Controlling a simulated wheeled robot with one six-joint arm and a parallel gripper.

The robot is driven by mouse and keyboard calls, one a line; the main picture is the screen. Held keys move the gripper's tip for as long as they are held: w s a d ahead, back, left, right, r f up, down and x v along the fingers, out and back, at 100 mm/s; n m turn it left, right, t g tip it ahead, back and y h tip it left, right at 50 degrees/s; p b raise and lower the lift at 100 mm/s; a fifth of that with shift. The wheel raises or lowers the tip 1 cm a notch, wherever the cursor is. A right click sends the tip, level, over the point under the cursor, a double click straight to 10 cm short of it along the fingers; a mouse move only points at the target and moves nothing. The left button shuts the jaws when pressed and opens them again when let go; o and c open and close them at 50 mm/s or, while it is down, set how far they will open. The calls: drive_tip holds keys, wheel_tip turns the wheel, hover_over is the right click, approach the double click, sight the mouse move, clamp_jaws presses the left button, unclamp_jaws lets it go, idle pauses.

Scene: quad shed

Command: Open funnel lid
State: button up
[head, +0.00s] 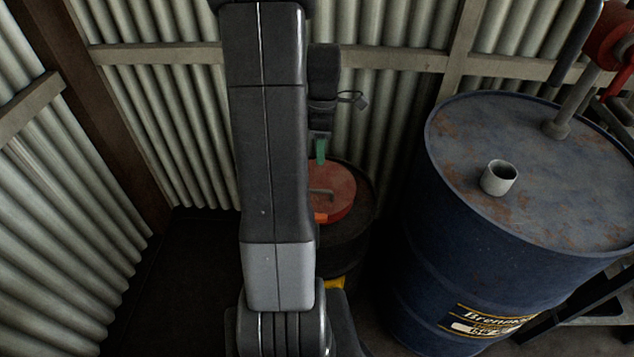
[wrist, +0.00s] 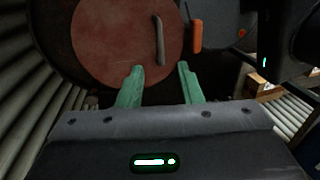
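The funnel lid (head: 335,190) is a round red disc with a raised bar handle (head: 322,192), on top of a dark drum (head: 345,245) behind my arm. In the wrist view the lid (wrist: 105,45) fills the upper left, and its grey handle (wrist: 159,40) stands near the lid's right edge. An orange tab (wrist: 195,36) sits just beyond that edge. My gripper (wrist: 162,72) has two green fingers, spread apart with nothing between them. Its fingertips are near the lid's rim, short of the handle. My arm hides the lid's left part in the head view.
A large blue drum (head: 540,165) with a rusty top stands at the right, carrying a grey cup-like fitting (head: 499,178) and a red-headed pump (head: 608,38). Corrugated metal walls (head: 165,125) close in the back and left. Dark floor (head: 195,270) is open at left.

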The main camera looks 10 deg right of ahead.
hover_over(320, 183)
drive_tip(key=s+a, duration=0.1)
drive_tip(key=s, duration=0.4)
wheel_tip(320, 183, down, 10)
drive_tip(key=shift+f+b, duration=0.15)
drive_tip(key=shift+b, duration=0.15)
clamp_jaws()
